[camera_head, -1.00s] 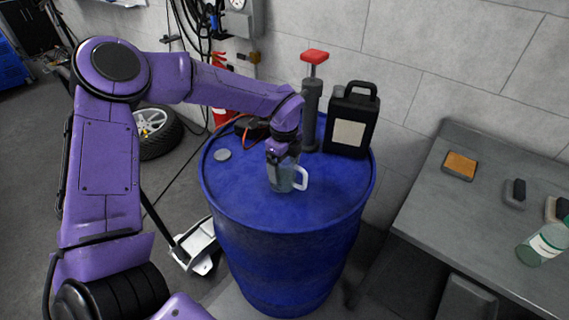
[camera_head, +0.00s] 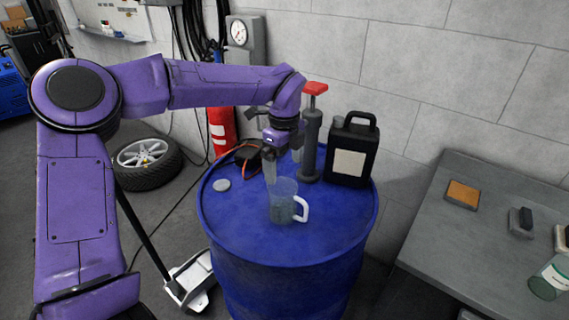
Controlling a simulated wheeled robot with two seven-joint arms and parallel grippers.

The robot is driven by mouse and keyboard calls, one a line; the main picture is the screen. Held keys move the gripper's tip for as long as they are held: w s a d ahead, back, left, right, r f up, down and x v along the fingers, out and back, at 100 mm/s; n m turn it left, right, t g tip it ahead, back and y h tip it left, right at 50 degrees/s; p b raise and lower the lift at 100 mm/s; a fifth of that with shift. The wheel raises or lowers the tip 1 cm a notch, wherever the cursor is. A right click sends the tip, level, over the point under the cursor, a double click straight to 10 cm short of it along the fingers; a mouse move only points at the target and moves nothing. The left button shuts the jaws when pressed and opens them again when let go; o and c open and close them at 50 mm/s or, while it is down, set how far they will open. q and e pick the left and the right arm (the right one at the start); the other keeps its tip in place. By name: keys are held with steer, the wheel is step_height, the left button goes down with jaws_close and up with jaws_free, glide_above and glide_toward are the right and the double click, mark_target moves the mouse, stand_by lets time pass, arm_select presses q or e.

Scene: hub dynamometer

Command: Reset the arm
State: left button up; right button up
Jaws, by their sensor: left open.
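My left arm comes in from the left, and its gripper (camera_head: 270,170) points down over the blue drum (camera_head: 225,240). The gripper is open, just above and behind a clear measuring jug (camera_head: 284,203) with a white handle. The jug stands upright on the drum top. The fingers partly overlap the jug's rim in the picture, and I cannot tell if they touch it. My right gripper does not show.
On the drum stand a black jug (camera_head: 350,165), a pump with a red handle (camera_head: 312,130), a small grey disc (camera_head: 221,185) and a dark device with orange cable (camera_head: 247,157). A grey table (camera_head: 440,230) is at right. A wheel (camera_head: 148,163) lies on the floor.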

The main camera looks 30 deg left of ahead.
arm_select(q)
steer(key=shift+r, duration=0.45)
